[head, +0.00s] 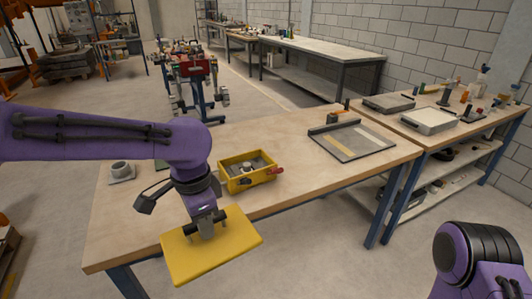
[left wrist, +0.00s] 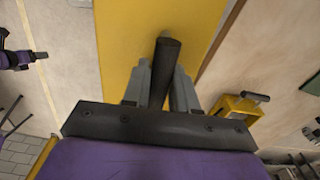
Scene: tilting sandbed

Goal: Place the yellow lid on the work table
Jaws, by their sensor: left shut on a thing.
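The yellow lid (head: 195,258) is a flat rectangular plate with a dark bar handle (left wrist: 166,62) on top. My left gripper (head: 208,228) is shut on that handle and holds the lid roughly level at the near edge of the work table (head: 120,228). In the left wrist view my left gripper (left wrist: 167,85) has its fingers on either side of the handle, with the yellow lid (left wrist: 125,40) beyond. I cannot tell whether the lid touches the table. Of my right arm only a purple part shows at the lower right; its gripper is out of view.
A yellow box (head: 247,183) with grey contents and a red clamp (head: 276,171) stands behind the lid. A grey tray (head: 352,141) lies at the back right. Table between box and tray is clear.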

